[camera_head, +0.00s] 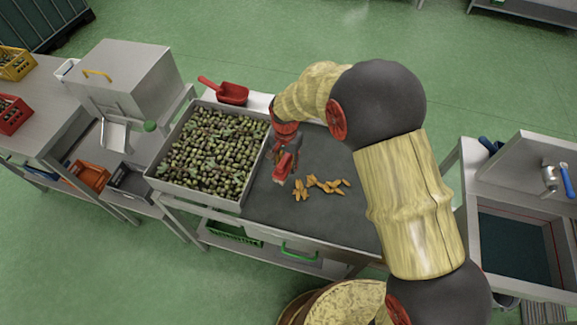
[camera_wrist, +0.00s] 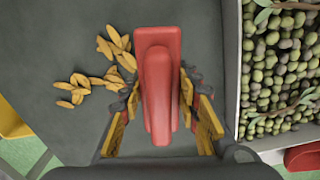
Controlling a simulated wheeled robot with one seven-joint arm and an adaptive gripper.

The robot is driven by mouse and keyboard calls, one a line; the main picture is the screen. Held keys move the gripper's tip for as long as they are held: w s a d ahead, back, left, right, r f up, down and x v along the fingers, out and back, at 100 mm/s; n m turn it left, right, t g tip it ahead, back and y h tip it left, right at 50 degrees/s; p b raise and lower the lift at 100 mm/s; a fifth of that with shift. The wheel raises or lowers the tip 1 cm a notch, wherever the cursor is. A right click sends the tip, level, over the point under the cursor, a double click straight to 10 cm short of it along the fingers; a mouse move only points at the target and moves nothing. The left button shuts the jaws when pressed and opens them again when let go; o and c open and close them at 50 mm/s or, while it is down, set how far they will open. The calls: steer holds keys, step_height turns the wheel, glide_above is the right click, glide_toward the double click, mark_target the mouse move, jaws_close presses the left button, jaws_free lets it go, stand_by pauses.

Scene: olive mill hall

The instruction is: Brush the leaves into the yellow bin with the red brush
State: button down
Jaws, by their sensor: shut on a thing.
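The red brush (camera_head: 282,168) is between my gripper's fingers, just over or on the dark table top, beside the olive tray. In the wrist view the red brush (camera_wrist: 158,85) points away from the palm; its bristles are hidden. My gripper (camera_head: 288,153) is shut on it, with a finger on each side. The orange-yellow leaves (camera_head: 320,186) lie loose on the table to the right of the brush. In the wrist view the leaves (camera_wrist: 113,58) are left of it. A yellow surface, perhaps the yellow bin (camera_wrist: 12,122), is cut off at the wrist view's left edge.
A steel tray (camera_head: 193,199) full of olives stands left of the brush. A red scoop (camera_head: 232,93) lies behind it. The dark table top (camera_head: 310,228) is bare in front of the leaves. A sink (camera_head: 510,243) stands at right; my arm hides the table's right part.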

mark_target(293, 180)
steer(key=shift+d+r+n, duration=0.1)
steer(key=shift+d+n, duration=0.15)
steer(key=shift+n, duration=0.75)
steer(key=shift+f+b, duration=1.95)
steer(key=shift+f, duration=1)
steer(key=shift+s+d+r, duration=0.1)
steer(key=shift+s+d, duration=0.05)
steer(key=shift+d, duration=0.35)
steer(key=shift+s+d+r, duration=0.1)
steer(key=shift+d, duration=0.35)
steer(key=shift+s+d+f+b, duration=0.2)
steer(key=shift+s+d, duration=0.85)
steer(key=shift+d, duration=4.25)
steer(key=shift+s+d+r+b, duration=0.25)
steer(key=shift+s+d, duration=0.8)
steer(key=shift+d, duration=4.25)
steer(key=shift+s+d+f+b, duration=0.25)
steer(key=shift+s+d, duration=0.8)
steer(key=shift+d, duration=4.25)
steer(key=shift+d+r, duration=0.2)
steer(key=shift+r, duration=0.05)
steer(key=shift+a+r+p, duration=0.2)
steer(key=shift+r+p, duration=0.45)
steer(key=shift+r, duration=0.25)
steer(key=shift+a+r+p, duration=0.15)
steer(key=shift+r+p, duration=0.55)
steer(key=shift+r, duration=0.15)
steer(key=shift+a+r+p, duration=0.2)
steer(key=shift+r+p, duration=0.45)
steer(key=shift+r, duration=0.25)
